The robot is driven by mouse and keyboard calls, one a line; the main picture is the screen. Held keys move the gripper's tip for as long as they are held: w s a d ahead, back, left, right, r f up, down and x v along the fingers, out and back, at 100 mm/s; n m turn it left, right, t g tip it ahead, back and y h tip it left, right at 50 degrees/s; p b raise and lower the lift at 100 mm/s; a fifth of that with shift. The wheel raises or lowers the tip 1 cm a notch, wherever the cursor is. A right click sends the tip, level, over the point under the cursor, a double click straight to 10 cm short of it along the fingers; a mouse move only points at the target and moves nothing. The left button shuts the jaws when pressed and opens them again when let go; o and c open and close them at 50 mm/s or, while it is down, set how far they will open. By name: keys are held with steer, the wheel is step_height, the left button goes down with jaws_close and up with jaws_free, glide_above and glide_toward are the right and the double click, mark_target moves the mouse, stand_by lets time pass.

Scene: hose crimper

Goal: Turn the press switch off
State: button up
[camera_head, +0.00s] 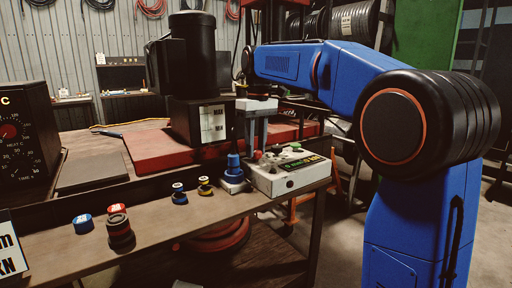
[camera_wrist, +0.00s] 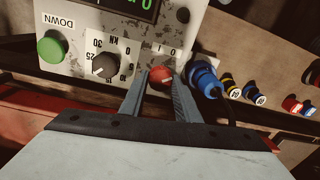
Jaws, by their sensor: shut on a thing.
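The press control box (camera_head: 290,178) is pale, with a small display, and stands at the right end of the front shelf. Its face (camera_wrist: 85,14) appears upside down in the wrist view. The press switch is a round red knob (camera_wrist: 161,76) beside I and O marks; it also shows in the head view (camera_head: 257,155). I cannot tell which mark it points to. My gripper (camera_wrist: 160,82) points down from above, with its two fingers shut on the sides of the red knob. In the head view my gripper (camera_head: 256,146) stands over the box's left part.
A blue plug (camera_wrist: 203,77) with a cable sits close beside one finger. A black dial (camera_wrist: 105,65) and green DOWN button (camera_wrist: 52,47) share the panel. Several coloured fittings (camera_head: 205,186) stand on the shelf to the left. A red press base (camera_head: 155,150) lies behind.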

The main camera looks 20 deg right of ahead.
steer(key=shift+n, duration=1)
steer(key=o, duration=1)
steer(key=shift+o, duration=0.2)
